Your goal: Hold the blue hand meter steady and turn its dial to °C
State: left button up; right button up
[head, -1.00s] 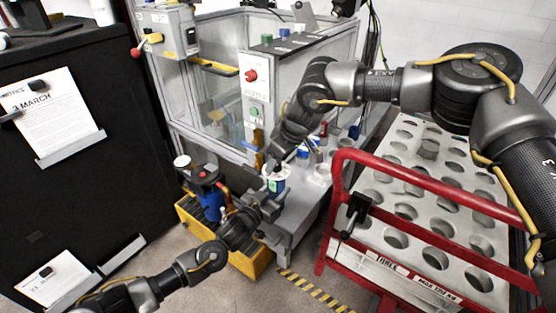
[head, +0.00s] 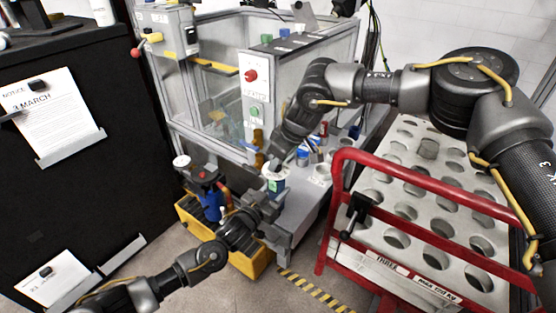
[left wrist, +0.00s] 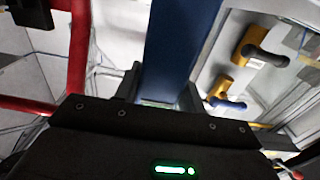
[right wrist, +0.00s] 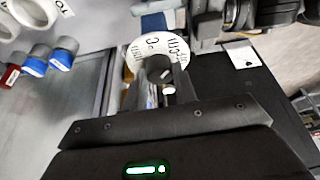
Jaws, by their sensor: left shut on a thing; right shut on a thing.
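The blue hand meter shows as a blue body (left wrist: 178,45) between the fingers of my left gripper in the left wrist view. My left gripper (head: 268,208) is shut on it. In the head view a small green panel (head: 277,186), apparently the meter's display, shows between my two grippers. In the right wrist view the meter's round white dial face (right wrist: 140,50) has dark markings around a black knob (right wrist: 158,68). My right gripper (head: 275,168) is shut on the knob, from above in the head view. Its fingertips are largely hidden, and I cannot tell for sure which mark the knob points to.
A red-railed cart (head: 345,165) with a holed tray stands to the right. A glazed machine enclosure (head: 215,110) is behind. A yellow crate (head: 190,215) sits on the floor at left. Blue-capped containers (right wrist: 38,62) are left of the dial in the right wrist view.

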jog(key=n+g, duration=0.1)
jog(key=n, duration=0.3)
jog(key=shift+w+y, duration=0.15)
jog(key=shift+y, duration=0.25)
jog(key=shift+n+g, duration=1)
jog(key=shift+n, duration=1.2)
jog(key=o, duration=1)
jog(key=v, duration=1.2)
jog(key=shift+w, duration=0.1)
